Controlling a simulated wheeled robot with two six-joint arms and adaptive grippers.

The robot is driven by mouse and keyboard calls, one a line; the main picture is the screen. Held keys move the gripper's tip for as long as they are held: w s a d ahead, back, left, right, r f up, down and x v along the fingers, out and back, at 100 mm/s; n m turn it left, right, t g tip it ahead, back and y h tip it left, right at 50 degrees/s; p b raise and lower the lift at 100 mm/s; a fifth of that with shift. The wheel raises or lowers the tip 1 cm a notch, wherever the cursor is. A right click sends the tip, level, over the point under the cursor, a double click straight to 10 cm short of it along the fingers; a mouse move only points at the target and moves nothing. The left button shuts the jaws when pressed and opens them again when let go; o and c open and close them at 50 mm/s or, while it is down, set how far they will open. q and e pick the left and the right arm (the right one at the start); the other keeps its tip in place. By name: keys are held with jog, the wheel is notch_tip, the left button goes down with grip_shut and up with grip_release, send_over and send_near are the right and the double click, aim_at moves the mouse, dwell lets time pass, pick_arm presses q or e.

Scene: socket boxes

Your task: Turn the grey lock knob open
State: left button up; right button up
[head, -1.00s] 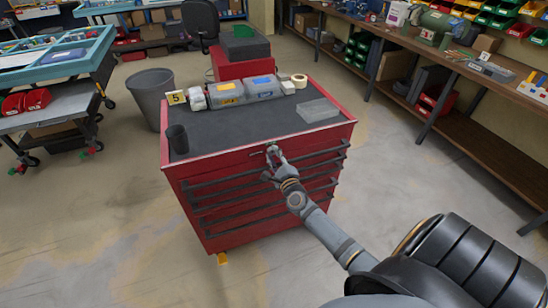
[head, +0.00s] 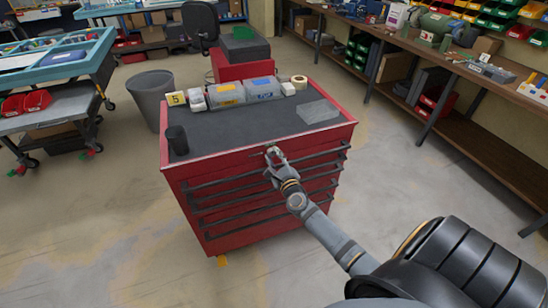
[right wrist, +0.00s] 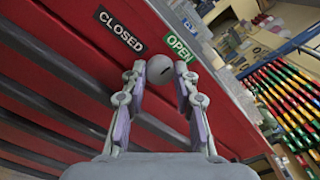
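The grey lock knob (right wrist: 161,69) is round and sits on the red cabinet's front, just below the black CLOSED label (right wrist: 121,32) and the green OPEN label (right wrist: 180,46). A short dark mark shows on the knob's right side. My right gripper (right wrist: 160,72) has one finger on each side of the knob, and both fingertips appear to touch it. In the head view my right gripper (head: 275,158) is at the cabinet's upper front edge, where the knob is mostly hidden. My left gripper is not in view.
The red cabinet (head: 240,163) has several dark drawer handles below the knob. Its top holds a dark cup (head: 178,140), grey boxes (head: 262,87), a tape roll (head: 299,81) and a clear box (head: 318,111). A grey bin (head: 153,97) stands behind left.

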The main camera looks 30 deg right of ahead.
jog(key=o, duration=0.4)
jog(key=v, duration=1.2)
jog(key=shift+f, duration=0.1)
